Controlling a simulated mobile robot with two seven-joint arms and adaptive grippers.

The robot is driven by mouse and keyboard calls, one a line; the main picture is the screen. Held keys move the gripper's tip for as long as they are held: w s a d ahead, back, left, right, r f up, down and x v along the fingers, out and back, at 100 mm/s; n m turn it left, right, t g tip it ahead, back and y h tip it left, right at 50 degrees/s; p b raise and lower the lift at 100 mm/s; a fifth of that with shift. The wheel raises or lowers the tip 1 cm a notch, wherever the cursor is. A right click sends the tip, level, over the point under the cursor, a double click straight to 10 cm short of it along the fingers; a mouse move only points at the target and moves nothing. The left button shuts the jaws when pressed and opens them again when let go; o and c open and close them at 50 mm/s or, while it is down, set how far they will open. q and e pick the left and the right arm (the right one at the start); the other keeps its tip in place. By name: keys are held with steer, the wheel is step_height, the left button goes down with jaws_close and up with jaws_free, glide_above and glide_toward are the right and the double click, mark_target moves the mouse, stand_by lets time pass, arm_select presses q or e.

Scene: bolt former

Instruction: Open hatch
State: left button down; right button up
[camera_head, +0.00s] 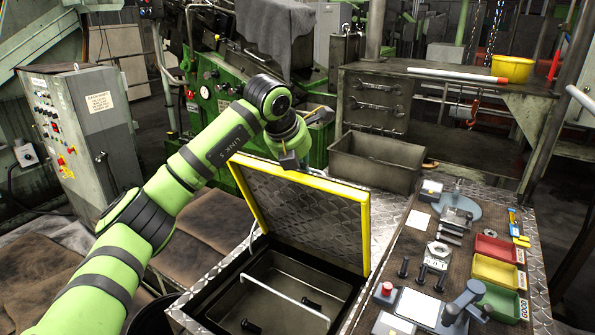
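The hatch (300,212) is a diamond-plate lid with a yellow rim. It stands raised and tilted over an open dark bin (270,284) in the lower middle. My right gripper is not in view.
A workbench (408,238) on the right holds bolts, tools and red, yellow and green trays (496,270). An empty grey metal box (375,165) stands behind the lid. A control cabinet (88,125) is at left, and a green machine (215,90) stands behind.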

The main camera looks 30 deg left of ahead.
arm_select(q)
steer(key=shift+w, duration=0.6)
steer(key=shift+f, duration=0.1)
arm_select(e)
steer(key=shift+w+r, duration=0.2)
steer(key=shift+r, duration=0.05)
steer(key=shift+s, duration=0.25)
arm_select(q)
steer(key=shift+s, duration=0.1)
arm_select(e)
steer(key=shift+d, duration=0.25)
